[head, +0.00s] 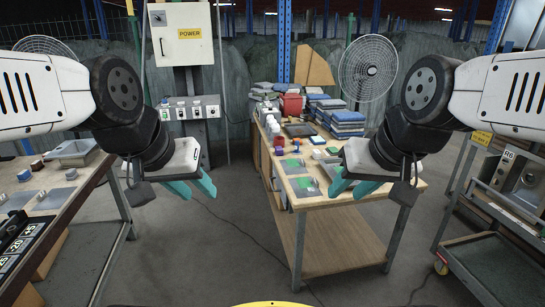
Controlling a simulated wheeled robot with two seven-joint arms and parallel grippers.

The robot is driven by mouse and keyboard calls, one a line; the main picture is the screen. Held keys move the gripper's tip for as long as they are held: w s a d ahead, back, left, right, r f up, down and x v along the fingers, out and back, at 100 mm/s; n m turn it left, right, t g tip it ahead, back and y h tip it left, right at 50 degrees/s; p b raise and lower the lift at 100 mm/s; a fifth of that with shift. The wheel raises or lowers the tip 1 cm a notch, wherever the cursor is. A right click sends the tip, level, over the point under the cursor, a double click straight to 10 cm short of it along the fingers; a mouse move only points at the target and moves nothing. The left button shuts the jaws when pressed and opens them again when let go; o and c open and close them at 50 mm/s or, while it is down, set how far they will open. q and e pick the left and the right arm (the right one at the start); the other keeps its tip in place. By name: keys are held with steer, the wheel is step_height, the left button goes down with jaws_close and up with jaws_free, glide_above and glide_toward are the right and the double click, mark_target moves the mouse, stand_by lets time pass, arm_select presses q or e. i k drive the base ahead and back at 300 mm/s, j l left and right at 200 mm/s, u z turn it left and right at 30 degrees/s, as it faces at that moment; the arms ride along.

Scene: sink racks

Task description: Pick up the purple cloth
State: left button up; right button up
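I cannot make out a clearly purple cloth. Stacks of folded blue to blue-grey cloths (347,123) lie on the far part of the wooden table; one of them may be purple, but they are too small to tell. My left gripper (193,190) is open and empty, with teal fingers apart, over the floor between the two tables. My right gripper (352,189) is open and empty, seen in front of the near end of the wooden table. Both are well short of the cloth stacks.
The wooden table (330,215) also bears a red container (291,105), white bottles and small green-marked pieces. A workbench (62,195) with a metal sink stands left. A metal cart (490,262) stands right. A fan (368,68) stands behind.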

mark_target(278, 151)
steer(key=i+j+z, duration=0.25)
steer(key=z, duration=0.25)
steer(key=i+j+z, duration=0.25)
steer(key=z, duration=0.15)
steer(key=i+j+z, duration=0.1)
steer(key=i+j, duration=0.15)
steer(key=i+j+z, duration=0.1)
steer(key=i+j, duration=0.15)
steer(key=j, duration=0.2)
steer(key=i+j+z, duration=0.25)
steer(key=i+j, duration=0.2)
steer(key=j, duration=0.3)
steer(key=i+j, duration=0.2)
steer(key=j, duration=0.15)
steer(key=i+j, duration=0.15)
steer(key=j, duration=0.25)
steer(key=i+j, duration=0.2)
steer(key=j, duration=0.15)
